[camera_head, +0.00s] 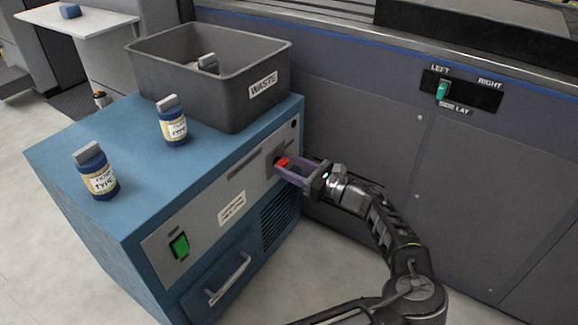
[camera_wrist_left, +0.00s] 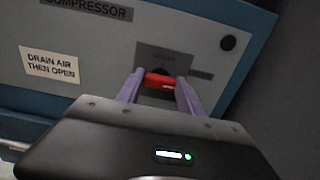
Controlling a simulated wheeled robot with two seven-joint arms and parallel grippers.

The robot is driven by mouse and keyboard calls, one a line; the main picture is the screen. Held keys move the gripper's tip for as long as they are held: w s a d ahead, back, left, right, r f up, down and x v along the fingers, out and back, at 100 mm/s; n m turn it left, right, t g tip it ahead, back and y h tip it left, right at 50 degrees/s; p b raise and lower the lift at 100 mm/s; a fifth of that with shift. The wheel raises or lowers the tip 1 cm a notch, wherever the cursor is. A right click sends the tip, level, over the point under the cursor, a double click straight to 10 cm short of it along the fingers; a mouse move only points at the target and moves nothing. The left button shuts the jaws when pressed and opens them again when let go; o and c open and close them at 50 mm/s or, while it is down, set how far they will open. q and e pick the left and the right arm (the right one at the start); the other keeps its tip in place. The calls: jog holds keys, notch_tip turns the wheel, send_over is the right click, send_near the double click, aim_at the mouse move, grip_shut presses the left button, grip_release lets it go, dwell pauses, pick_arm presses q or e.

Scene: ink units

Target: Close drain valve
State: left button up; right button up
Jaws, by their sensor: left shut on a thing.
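The drain valve has a red handle (camera_head: 282,161) on the front panel of the blue compressor (camera_head: 85,215), near the panel's upper right. In the left wrist view the red handle (camera_wrist_left: 159,80) lies roughly level, between two purple fingers. My left gripper (camera_head: 286,168) reaches in from the right and is shut on the red handle. The valve's stem is mostly hidden behind the handle and fingers. My right gripper is in neither view.
A grey waste bin (camera_head: 190,82) and two blue bottles (camera_head: 97,175) (camera_head: 172,125) stand on the compressor. Its front has a green switch (camera_head: 180,245), a handle (camera_head: 228,280) and a "drain air then open" label (camera_wrist_left: 50,65). A dark machine wall (camera_head: 350,130) stands close on the right.

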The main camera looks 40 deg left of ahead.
pick_arm(q)
jog(key=shift+c, duration=0.5)
jog(key=shift+r+n+p, duration=0.1)
jog(key=shift+n+p, duration=0.4)
jog(key=shift+n, duration=0.2)
jog(key=shift+n+p, duration=0.65)
jog(key=shift+n, duration=0.35)
jog(key=n+p, duration=0.1)
jog(key=n, duration=0.3)
jog(key=shift+s+n, duration=0.1)
jog(key=shift+n, duration=0.2)
jog(key=n, duration=0.4)
jog(key=shift+f, duration=0.25)
jog(key=n, duration=0.6)
jog(key=shift+f+b, duration=0.1)
jog(key=shift+b, duration=0.3)
jog(key=o, duration=1.4)
